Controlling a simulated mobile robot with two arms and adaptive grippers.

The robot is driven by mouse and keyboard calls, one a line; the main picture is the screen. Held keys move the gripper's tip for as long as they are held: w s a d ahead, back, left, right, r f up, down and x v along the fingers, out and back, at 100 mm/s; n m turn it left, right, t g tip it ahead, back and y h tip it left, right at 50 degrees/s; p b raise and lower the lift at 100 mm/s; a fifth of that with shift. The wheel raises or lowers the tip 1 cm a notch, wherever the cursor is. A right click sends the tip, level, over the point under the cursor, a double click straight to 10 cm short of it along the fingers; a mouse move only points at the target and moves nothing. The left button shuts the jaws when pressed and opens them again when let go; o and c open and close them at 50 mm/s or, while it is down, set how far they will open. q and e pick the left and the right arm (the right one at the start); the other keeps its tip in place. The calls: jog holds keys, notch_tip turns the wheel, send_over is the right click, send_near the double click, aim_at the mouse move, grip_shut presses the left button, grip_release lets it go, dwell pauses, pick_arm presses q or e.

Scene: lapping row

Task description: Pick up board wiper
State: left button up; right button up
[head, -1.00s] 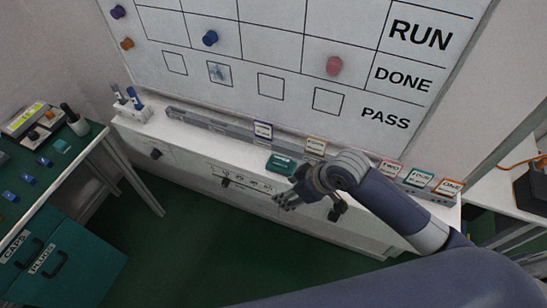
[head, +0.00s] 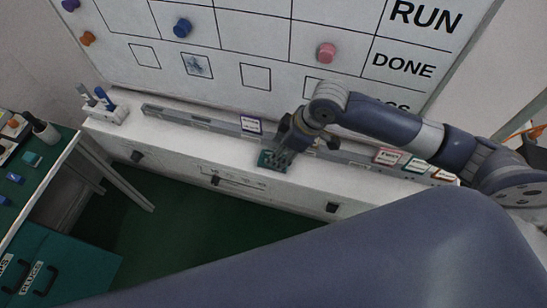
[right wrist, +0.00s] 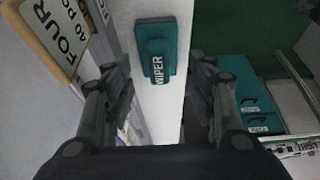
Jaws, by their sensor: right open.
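The board wiper (head: 264,161) is a small teal block lying on the white ledge below the whiteboard. In the right wrist view the wiper (right wrist: 157,50) is marked WIPER and shows between and just beyond the fingertips. My right gripper (head: 279,153) is above the wiper and hides part of it in the head view. In the right wrist view the right gripper (right wrist: 158,75) is open, with one finger to each side of the wiper and nothing held. My left gripper is not in view.
The whiteboard (head: 231,48) rises behind the ledge (head: 185,141). A grey rail with labelled cards (head: 250,124) runs along the board's foot. A marker holder (head: 106,110) stands at the ledge's left end. A green-topped bench (head: 50,150) is at the left.

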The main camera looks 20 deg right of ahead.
jog(key=p+x, duration=0.1)
jog(key=x, duration=0.3)
jog(key=shift+w+f, duration=0.1)
jog(key=shift+f, duration=0.1)
jog(key=shift+w+a+f, duration=0.1)
jog(key=shift+f, duration=0.15)
jog(key=shift+c, duration=0.3)
jog(key=c, duration=0.8)
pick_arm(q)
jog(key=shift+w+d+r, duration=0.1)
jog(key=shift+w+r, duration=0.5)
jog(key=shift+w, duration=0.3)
